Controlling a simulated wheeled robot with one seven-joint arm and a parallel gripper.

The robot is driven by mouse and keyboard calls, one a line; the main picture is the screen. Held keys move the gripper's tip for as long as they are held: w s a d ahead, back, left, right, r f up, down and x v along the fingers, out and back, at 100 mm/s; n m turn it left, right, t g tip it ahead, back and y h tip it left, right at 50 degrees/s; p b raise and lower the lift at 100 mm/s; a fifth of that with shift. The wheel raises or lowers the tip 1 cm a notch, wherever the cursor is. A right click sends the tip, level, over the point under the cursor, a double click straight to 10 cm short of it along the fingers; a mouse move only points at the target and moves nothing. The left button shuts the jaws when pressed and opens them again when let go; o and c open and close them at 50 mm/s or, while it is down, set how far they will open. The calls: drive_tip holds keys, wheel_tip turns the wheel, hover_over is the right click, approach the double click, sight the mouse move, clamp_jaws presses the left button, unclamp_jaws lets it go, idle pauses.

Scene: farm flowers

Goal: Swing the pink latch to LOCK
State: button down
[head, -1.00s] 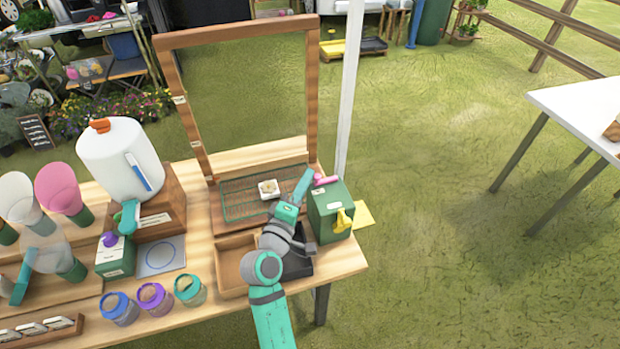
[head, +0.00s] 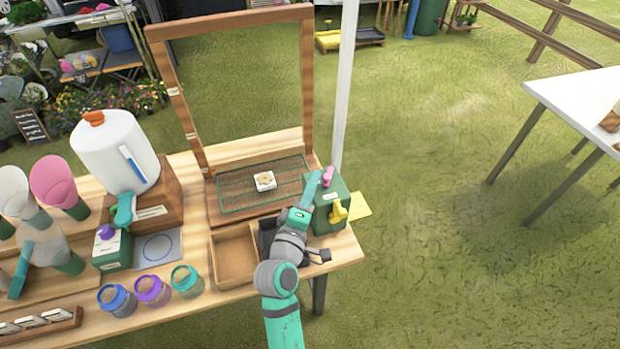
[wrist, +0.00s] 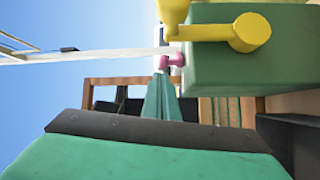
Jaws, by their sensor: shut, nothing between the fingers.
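The pink latch (head: 328,176) sits on top of the green box (head: 326,214) at the right end of the bench. In the wrist view the latch (wrist: 172,62) shows small, by the box's edge, just beyond the tip of my fingers. My gripper (head: 314,180) is shut and empty, with its tip at the left side of the box top, close to the latch. I cannot tell whether it touches the latch. A yellow lever (head: 338,212) is on the front of the box; it also shows large in the wrist view (wrist: 245,33). The lock marking cannot be read.
A wooden frame (head: 308,90) with a wire rack (head: 235,199) stands behind my gripper, and a white block (head: 265,181) lies on the rack. A wooden tray (head: 232,258) is left of my arm. A white pole (head: 346,85) rises behind the box.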

drive_tip(key=shift+a, duration=0.1)
drive_tip(key=s+d, duration=0.2)
drive_tip(key=s, duration=0.7)
drive_tip(key=shift+d, duration=0.35)
idle(0.5)
drive_tip(key=s+a+f+m+g+y, duration=0.1)
drive_tip(key=s+f+m+g+y, duration=0.2)
drive_tip(key=s+f, duration=0.95)
drive_tip(key=s+d+m+y, duration=0.1)
drive_tip(key=s+m, duration=0.8)
drive_tip(key=s, duration=1)
drive_tip(key=shift+d+m, duration=0.3)
drive_tip(key=shift+m, duration=0.1)
